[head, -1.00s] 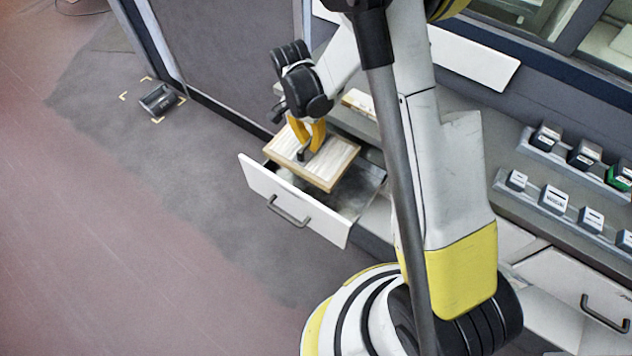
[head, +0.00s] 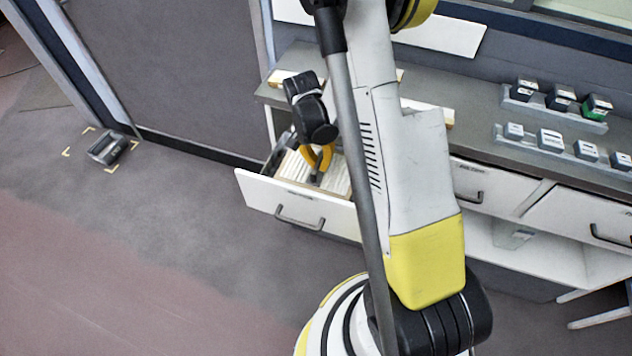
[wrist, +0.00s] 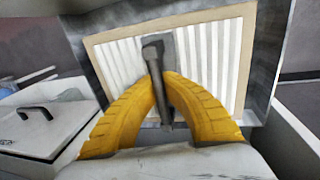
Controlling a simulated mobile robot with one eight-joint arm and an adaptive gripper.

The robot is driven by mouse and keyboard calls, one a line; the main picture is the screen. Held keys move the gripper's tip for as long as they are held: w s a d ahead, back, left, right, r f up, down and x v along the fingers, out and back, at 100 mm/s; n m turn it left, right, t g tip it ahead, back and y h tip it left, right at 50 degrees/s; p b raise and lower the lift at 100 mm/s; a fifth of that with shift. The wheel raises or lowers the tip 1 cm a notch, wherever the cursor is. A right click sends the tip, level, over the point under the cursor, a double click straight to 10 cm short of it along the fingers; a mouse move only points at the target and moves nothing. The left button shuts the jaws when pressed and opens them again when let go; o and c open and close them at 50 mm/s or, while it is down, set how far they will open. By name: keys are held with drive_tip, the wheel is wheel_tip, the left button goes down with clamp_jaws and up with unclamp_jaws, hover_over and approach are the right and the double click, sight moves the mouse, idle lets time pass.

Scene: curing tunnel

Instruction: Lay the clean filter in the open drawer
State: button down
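The clean filter (head: 293,171), a pale pleated panel in a light wooden frame, is inside the open drawer (head: 262,195), below the top of its white front. In the wrist view, the filter (wrist: 215,55) lies between grey drawer walls (wrist: 268,50). My gripper (head: 318,173) reaches down into the drawer. Its yellow fingers (wrist: 162,85) are closed together at a dark grip piece at the middle of the filter. Whether the filter rests on the drawer floor is hidden. My arm covers the drawer's right part in the head view.
A grey counter (head: 470,110) runs behind the drawer, with several small labelled blocks (head: 550,139) on racks at right. Light wooden-edged panels (head: 283,78) lie on the counter by my arm. A dark device (head: 108,148) sits on the floor at left. Floor before the drawer is clear.

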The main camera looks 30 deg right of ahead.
sight(320, 176)
wheel_tip(320, 176, down, 5)
drive_tip(key=shift+f+b, duration=0.2)
drive_tip(key=shift+b, duration=0.8)
drive_tip(key=shift+r, duration=0.1)
drive_tip(key=shift+a, duration=0.1)
drive_tip(key=c, duration=2.1)
unclamp_jaws()
drive_tip(key=o, duration=0.5)
